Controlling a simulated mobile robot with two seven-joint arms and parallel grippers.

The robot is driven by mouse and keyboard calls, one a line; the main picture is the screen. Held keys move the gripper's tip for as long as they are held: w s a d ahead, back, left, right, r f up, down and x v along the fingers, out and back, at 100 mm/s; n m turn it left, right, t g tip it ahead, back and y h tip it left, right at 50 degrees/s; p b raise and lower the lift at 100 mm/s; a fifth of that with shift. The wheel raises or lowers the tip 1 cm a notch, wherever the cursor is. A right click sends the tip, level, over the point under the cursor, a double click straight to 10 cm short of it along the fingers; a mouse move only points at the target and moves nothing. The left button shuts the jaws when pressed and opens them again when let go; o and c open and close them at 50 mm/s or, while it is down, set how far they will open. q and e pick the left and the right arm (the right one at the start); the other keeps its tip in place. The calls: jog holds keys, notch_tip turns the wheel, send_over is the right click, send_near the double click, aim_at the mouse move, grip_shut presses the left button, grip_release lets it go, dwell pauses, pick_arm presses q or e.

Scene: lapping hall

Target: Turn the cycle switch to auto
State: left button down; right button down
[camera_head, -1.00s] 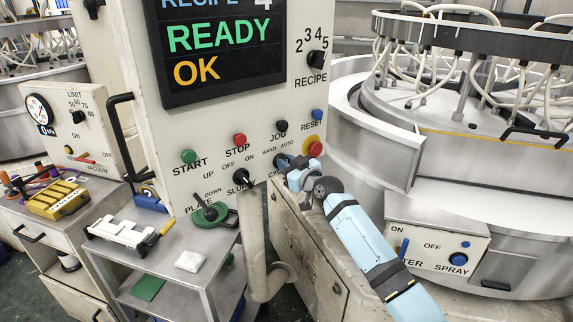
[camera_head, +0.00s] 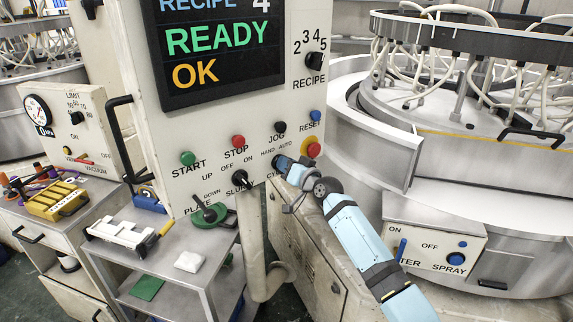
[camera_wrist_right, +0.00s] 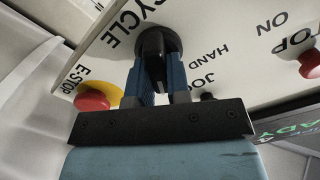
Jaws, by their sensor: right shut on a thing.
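The cycle switch (camera_wrist_right: 153,47) is a black round knob with a raised grip bar on the pale control panel. In the right wrist view it sits between the two blue fingers of my right gripper (camera_wrist_right: 155,80), which is shut on it. The CYCLE and HAND labels show there around the knob. In the head view my right gripper (camera_head: 281,165) reaches the panel just below the HAND and AUTO labels and hides most of the knob. I cannot tell which label the knob points to. My left gripper is not in view.
The red E-stop button (camera_head: 313,150) on its yellow base is close beside my right gripper. The slurry switch (camera_head: 241,179) is to the left. The display (camera_head: 220,50) reads READY and OK.

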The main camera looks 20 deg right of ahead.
dwell(0.5)
jog(key=c, duration=1.1)
grip_release()
jog(key=b+v, duration=0.1)
jog(key=v, duration=1.2)
jog(key=shift+s+d+b, duration=0.2)
jog(key=shift+s+b, duration=0.2)
jog(key=s+a+f+n+g+h+p, duration=0.2)
jog(key=s+a+f+g, duration=0.15)
jog(key=s+f, duration=1.3)
jog(key=s+a+f+n, duration=0.1)
jog(key=s+f, duration=0.2)
jog(key=s, duration=0.3)
jog(key=s+a+f+n+g+p, duration=0.1)
jog(key=s+a+f, duration=0.1)
jog(key=s+f, duration=0.2)
jog(key=s+a+f+g+h, duration=0.1)
jog(key=s+a+f, duration=0.1)
jog(key=s+f, duration=0.2)
jog(key=shift+s+f+n, duration=0.1)
jog(key=shift+s+n, duration=0.3)
jog(key=shift+s, duration=1.4)
